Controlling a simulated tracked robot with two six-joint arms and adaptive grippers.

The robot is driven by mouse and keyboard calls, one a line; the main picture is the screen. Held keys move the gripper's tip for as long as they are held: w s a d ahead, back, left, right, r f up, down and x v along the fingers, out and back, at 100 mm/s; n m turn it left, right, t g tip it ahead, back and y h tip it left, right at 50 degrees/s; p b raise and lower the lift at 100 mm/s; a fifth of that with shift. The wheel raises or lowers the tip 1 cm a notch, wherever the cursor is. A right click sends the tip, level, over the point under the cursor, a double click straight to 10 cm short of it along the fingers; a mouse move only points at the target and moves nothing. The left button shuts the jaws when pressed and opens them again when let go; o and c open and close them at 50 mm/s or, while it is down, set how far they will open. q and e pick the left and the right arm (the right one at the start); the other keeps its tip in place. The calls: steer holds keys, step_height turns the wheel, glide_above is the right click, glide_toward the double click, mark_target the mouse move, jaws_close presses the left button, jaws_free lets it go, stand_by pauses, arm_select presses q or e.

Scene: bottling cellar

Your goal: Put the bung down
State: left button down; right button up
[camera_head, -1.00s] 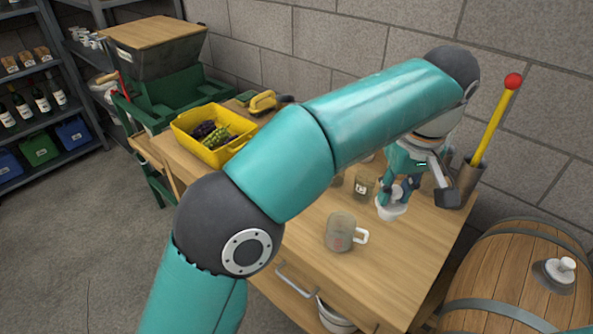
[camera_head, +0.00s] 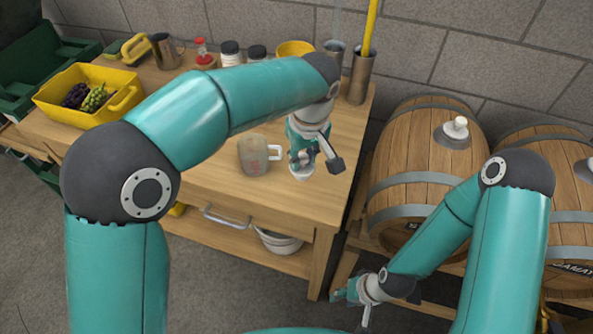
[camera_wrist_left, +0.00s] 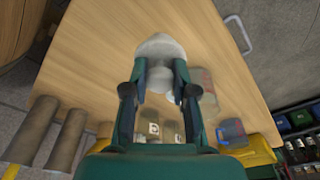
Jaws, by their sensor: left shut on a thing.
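The white bung (camera_head: 301,174) is at the tips of my left gripper (camera_head: 310,155), over the right part of the wooden table (camera_head: 225,185). In the left wrist view the pale bung (camera_wrist_left: 160,48) sits between the two fingers of my left gripper (camera_wrist_left: 158,85), which are shut on it. Its lower end is just above or on the tabletop; I cannot tell which. My right gripper (camera_head: 357,302) is low, right of the table, its fingers apart with nothing seen between them.
A glass mug (camera_head: 256,156) stands just left of the bung. Jars (camera_head: 231,52), a yellow bowl (camera_head: 294,48) and metal cylinders (camera_head: 358,80) line the back. A yellow crate (camera_head: 72,112) holds grapes. Barrels (camera_head: 408,140) stand right of the table. The front right tabletop is clear.

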mark_target(303, 166)
arm_select(q)
steer(key=shift+f, duration=2.45)
steer(key=shift+f, duration=0.2)
steer(key=c, duration=0.9)
jaws_free()
steer(key=shift+r, duration=0.1)
steer(key=shift+r, duration=0.1)
steer(key=r, duration=0.4)
steer(key=s+r, duration=0.1)
steer(key=r, duration=0.7)
steer(key=shift+s+d, duration=0.3)
steer(key=shift+d, duration=0.1)
steer(key=shift+s, duration=0.1)
